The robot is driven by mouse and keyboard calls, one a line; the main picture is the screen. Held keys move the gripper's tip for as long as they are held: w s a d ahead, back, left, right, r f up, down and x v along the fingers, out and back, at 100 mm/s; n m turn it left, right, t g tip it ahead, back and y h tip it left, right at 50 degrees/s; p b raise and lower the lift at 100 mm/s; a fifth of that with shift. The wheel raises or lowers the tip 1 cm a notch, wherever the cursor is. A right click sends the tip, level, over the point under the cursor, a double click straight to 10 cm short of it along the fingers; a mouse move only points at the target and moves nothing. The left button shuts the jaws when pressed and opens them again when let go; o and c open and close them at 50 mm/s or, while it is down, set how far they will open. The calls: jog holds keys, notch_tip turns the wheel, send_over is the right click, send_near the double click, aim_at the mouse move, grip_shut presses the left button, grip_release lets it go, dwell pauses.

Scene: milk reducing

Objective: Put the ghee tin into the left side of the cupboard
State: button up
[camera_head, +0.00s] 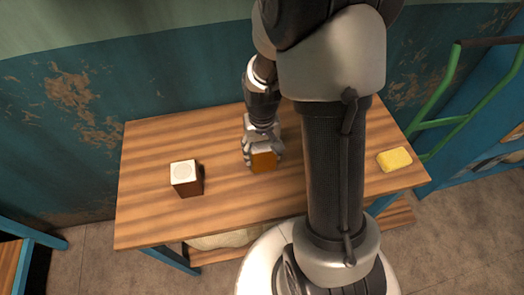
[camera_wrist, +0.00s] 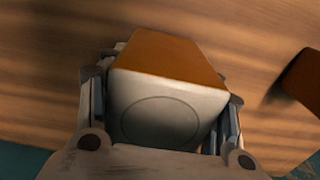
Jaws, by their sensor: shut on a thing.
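My gripper (camera_head: 262,152) is over the middle of the wooden table and is shut on a boxy tin (camera_head: 264,162), which looks like the ghee tin. In the wrist view the tin (camera_wrist: 165,112) has an orange-brown side and a pale top with a ring, with a finger on either side. I cannot tell whether it touches the table. A similar brown tin with a white top (camera_head: 186,176) stands apart on the left of the table; a brown block, probably this tin, shows at the wrist view's right edge (camera_wrist: 306,80). I cannot clearly identify the cupboard.
The wooden table (camera_head: 145,212) has free room around the tins. A yellow block (camera_head: 394,159) lies at its right end. A blue structure (camera_head: 460,122) with green rails (camera_head: 447,95) stands at the right. Another blue-framed wooden piece (camera_head: 10,262) is at the lower left.

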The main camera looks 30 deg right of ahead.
jog(key=shift+f, duration=0.1)
jog(key=o, duration=1)
jog(key=shift+f, duration=0.1)
jog(key=o, duration=0.5)
